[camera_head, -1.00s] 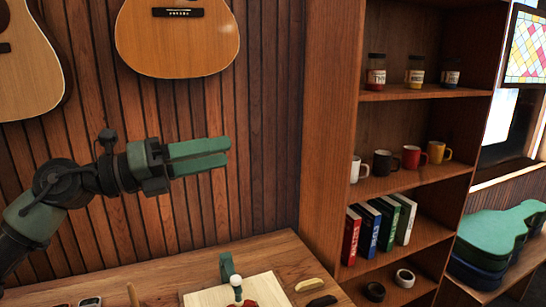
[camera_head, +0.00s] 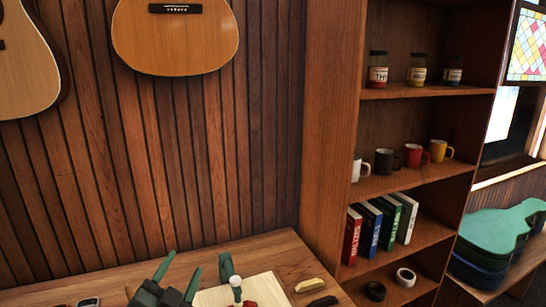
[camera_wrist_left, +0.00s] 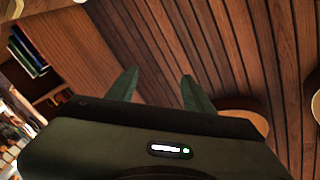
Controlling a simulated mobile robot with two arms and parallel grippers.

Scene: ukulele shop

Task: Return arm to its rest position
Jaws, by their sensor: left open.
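My left gripper (camera_head: 180,272) is low in the head view, in front of the wooden bench. Its two green fingers point up and stand apart with nothing between them. In the left wrist view the same open fingers (camera_wrist_left: 158,88) show against the wood-panelled wall. Most of my left arm is out of the head view, below its lower edge. My right gripper is not in view.
The workbench (camera_head: 285,258) holds a pale board (camera_head: 262,287), a green clamp-like piece (camera_head: 227,268) and small parts close right of the gripper. A shelf unit (camera_head: 331,130) with jars, mugs and books stands right. Guitars (camera_head: 175,50) hang on the wall.

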